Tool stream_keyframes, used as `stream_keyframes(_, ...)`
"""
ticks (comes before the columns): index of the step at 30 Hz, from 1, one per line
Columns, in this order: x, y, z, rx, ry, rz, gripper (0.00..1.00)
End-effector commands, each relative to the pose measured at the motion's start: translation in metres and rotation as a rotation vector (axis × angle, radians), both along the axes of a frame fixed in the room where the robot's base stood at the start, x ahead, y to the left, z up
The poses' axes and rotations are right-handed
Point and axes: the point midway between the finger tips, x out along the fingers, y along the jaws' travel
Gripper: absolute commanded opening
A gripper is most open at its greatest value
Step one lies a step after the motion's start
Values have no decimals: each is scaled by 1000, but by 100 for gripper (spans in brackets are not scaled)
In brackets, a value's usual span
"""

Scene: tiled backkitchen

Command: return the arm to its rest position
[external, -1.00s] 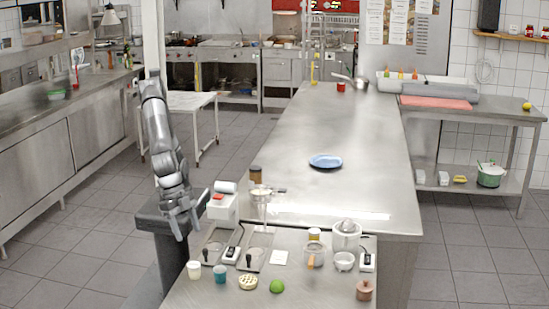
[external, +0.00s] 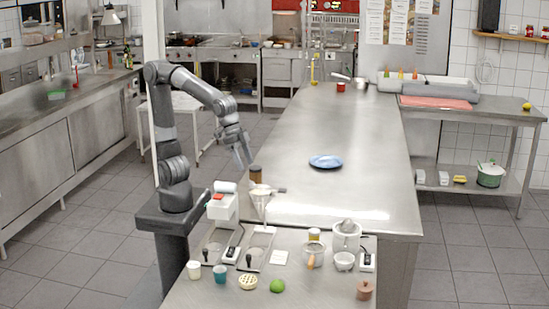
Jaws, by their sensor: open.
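My arm (external: 165,125) stands on its dark base at the left end of the steel counter, with its elbow raised and its forearm reaching right and down. My gripper (external: 243,160) hangs in the air near the counter's left edge, above and behind the white device with a red top (external: 222,205). Its fingers point downward and look apart, with nothing seen between them. A brown jar (external: 255,174) stands just below and right of the fingertips; whether they are close to it in depth is hard to tell.
The front counter holds a funnel on a stand (external: 261,200), cups (external: 194,270), a green lime (external: 277,286), a juicer (external: 347,234) and a brown pot (external: 364,290). A blue plate (external: 326,161) lies on the long counter (external: 350,120), which is mostly clear.

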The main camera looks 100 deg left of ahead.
Motion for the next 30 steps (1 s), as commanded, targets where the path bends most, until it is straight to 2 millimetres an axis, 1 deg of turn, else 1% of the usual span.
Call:
stream_keyframes(1, -5, 19, 3, 5, -12, 21, 60)
stream_keyframes(5, -24, 61, 6, 25, -38, 60, 60)
stream_keyframes(6, -32, 75, 6, 30, -47, 75, 60)
stream_keyframes(8, -45, 95, 5, 37, -58, 98, 60)
stream_keyframes(9, -55, 107, 3, 39, -66, 116, 60)
stream_keyframes(12, -80, 134, -3, 41, -81, 155, 60)
stream_keyframes(15, -100, 151, -11, 41, -92, 186, 60)
stream_keyframes(18, -114, 161, -17, 41, -102, 206, 60)
stream_keyframes(21, -122, 166, -21, 39, -106, 216, 60)
stream_keyframes(30, -124, 167, -22, 40, -106, 218, 60)
